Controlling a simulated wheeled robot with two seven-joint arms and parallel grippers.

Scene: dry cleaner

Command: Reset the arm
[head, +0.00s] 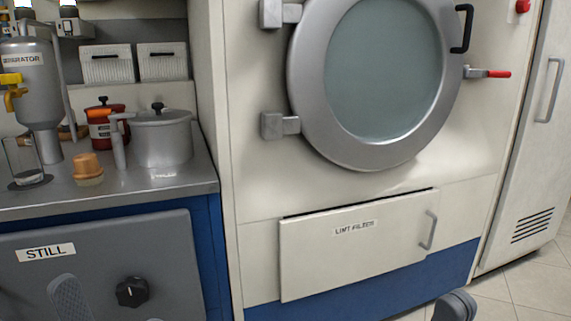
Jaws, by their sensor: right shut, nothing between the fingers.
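My right gripper (455,306) shows only as a dark grey rounded part at the bottom edge, right of centre. It is shut with nothing in it and stands in front of the blue base of the big machine, near the tiled floor. Most of it and the rest of the right arm are cut off by the frame. I cannot make out my left gripper in the head view.
The cream machine has a round glass door (305,85) and a lint filter panel (350,250), its top edge slightly out. A red-tipped lever (497,74) sticks out at right. At left, the still's counter (120,193) carries a pot (165,142), a cork-coloured cup (87,167) and a glass.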

